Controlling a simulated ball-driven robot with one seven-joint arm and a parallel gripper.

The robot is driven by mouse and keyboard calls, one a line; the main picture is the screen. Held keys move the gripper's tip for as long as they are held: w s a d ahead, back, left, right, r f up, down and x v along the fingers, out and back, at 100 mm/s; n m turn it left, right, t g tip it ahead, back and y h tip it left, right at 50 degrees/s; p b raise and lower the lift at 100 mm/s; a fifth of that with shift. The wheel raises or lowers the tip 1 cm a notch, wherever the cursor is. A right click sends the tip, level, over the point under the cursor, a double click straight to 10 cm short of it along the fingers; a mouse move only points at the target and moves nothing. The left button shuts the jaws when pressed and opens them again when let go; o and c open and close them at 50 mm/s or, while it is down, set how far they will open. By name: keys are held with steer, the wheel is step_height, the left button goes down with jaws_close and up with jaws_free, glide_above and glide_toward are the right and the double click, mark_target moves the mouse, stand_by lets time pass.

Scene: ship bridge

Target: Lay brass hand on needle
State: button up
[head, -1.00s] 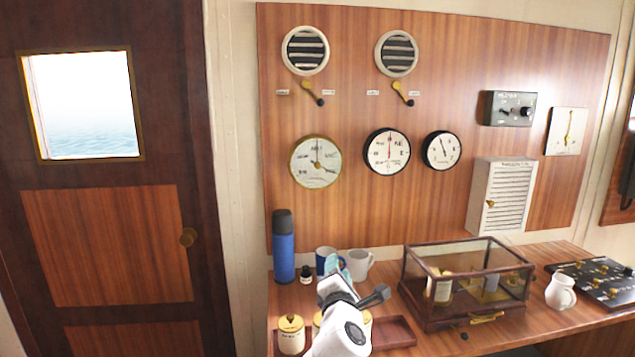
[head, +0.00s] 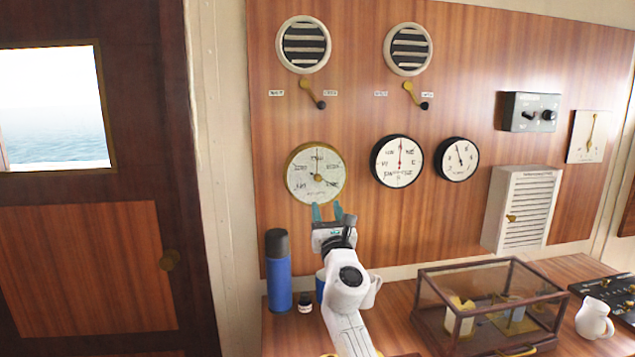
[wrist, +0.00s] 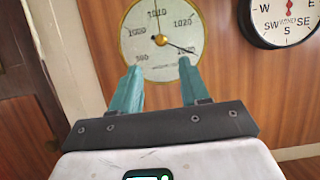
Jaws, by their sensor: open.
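The round barometer (head: 315,172) hangs on the wood panel, with a brass rim and a pale face; it also shows in the wrist view (wrist: 161,40). A thin brass hand (wrist: 158,21) points up toward 1010. A dark needle (wrist: 180,47) points right and down toward 1030. My gripper (head: 326,211) has teal fingers that are apart and empty, just below the dial's lower right in the head view. In the wrist view my gripper (wrist: 160,70) spans the lower dial; contact with it cannot be told.
A compass-like dial (head: 397,161) and a smaller gauge (head: 457,159) hang to the right. Two vents (head: 303,44) with levers are above. Below, a blue flask (head: 278,270), a glass case (head: 489,305) and a white jug (head: 594,318) stand on the counter.

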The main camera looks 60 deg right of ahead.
mark_target(319, 180)
steer(key=b+x, duration=0.2)
steer(key=x, duration=0.7)
steer(key=shift+w+d+b, duration=0.1)
steer(key=shift+d+b, duration=0.05)
steer(key=shift+b, duration=0.2)
steer(key=shift+w+d+r, duration=0.35)
steer(key=shift+w+d, duration=0.05)
steer(key=shift+d, duration=0.05)
jaws_close()
